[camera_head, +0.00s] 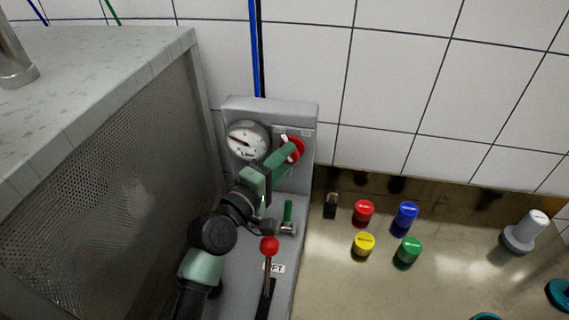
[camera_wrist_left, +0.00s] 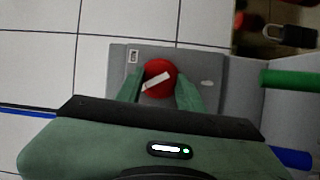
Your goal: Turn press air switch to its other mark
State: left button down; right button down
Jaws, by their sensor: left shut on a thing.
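The press air switch is a round red knob (camera_head: 298,147) with a white bar, on the upper front of the grey panel (camera_head: 268,106). In the left wrist view the red knob (camera_wrist_left: 160,70) sits between my fingers, its white bar slanting from lower left to upper right. Two small pale marks show on the panel: one mark (camera_wrist_left: 133,57) at upper left and another mark (camera_wrist_left: 208,83) to the right. My left gripper (camera_head: 288,152) is shut on the knob, and its fingers hide part of the rim. My right gripper is not in view.
A pressure gauge (camera_head: 247,140) is left of the knob. Below stand a green-handled valve (camera_head: 288,212) and a red-balled lever (camera_head: 269,246). A mesh-sided cabinet (camera_head: 120,150) flanks my arm. Coloured caps, including a red cap (camera_head: 364,211), and a padlock (camera_head: 331,207) lie at right.

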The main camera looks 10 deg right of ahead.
pick_arm(q)
jog(key=shift+f+n+t+b, duration=0.2)
jog(key=shift+n+t+b, duration=0.35)
jog(key=shift+n, duration=0.65)
jog(key=shift+h, duration=0.3)
jog(key=c, duration=0.9)
grip_release()
jog(key=shift+d, duration=0.1)
jog(key=r+b+v, duration=0.1)
jog(key=b+v, duration=0.1)
jog(key=v, duration=0.5)
jog(key=shift+s+a+f, duration=0.3)
jog(key=shift+f, duration=0.2)
jog(key=shift+r, duration=0.1)
